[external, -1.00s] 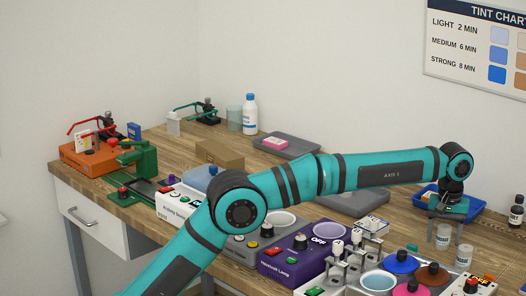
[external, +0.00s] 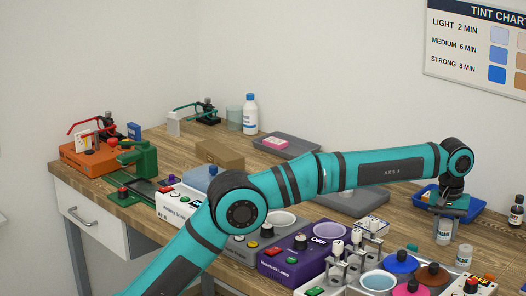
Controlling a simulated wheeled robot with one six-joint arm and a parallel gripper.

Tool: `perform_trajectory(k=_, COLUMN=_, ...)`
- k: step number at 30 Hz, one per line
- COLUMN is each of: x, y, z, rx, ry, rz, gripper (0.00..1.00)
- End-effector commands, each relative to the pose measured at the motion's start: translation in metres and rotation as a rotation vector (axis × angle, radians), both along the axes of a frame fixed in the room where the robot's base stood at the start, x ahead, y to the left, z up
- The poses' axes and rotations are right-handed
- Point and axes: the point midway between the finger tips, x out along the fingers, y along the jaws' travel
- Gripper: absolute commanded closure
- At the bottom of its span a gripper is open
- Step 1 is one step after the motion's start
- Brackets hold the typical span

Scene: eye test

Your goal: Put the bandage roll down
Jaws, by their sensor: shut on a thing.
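My gripper (external: 449,214) is at the right, pointing down in front of the blue tray. It is shut on the bandage roll (external: 444,234), a small whitish upright cylinder with grey markings, which hangs below the fingers. Its upper part is partly hidden by the gripper. I cannot tell the exact gap between its lower end and the table (external: 405,228).
A similar whitish cylinder (external: 465,255) stands just right and nearer. The blue tray (external: 478,207) is behind my gripper, a dark bottle (external: 516,214) at far right. Colored pots (external: 401,262) and a purple lamp box (external: 290,250) crowd the front. Bare wood lies left of the gripper.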

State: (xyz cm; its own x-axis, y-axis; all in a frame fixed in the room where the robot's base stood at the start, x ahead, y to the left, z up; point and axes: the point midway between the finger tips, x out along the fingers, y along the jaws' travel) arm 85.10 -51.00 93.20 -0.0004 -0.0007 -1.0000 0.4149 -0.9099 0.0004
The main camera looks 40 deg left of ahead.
Motion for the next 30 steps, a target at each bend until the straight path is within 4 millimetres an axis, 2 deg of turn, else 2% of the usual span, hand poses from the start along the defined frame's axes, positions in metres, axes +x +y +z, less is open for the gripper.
perform_trajectory(k=6, x=0.001, y=-0.001, z=0.041, rx=-0.001, ry=-0.003, rz=0.0, gripper=0.85)
perform_trajectory(k=12, x=0.001, y=0.0, z=0.071, rx=0.0, ry=-0.001, rz=0.001, gripper=0.85)
perform_trajectory(k=17, x=0.0, y=0.0, z=0.082, rx=0.001, ry=0.0, rz=0.001, gripper=0.85)
perform_trajectory(k=24, x=0.001, y=0.003, z=0.084, rx=0.001, ry=0.0, rz=0.001, gripper=0.85)
perform_trajectory(k=26, x=0.004, y=0.01, z=0.085, rx=0.001, ry=0.0, rz=0.0, gripper=0.85)
perform_trajectory(k=30, x=0.017, y=0.044, z=0.087, rx=0.0, ry=-0.001, rz=-0.008, gripper=0.85)
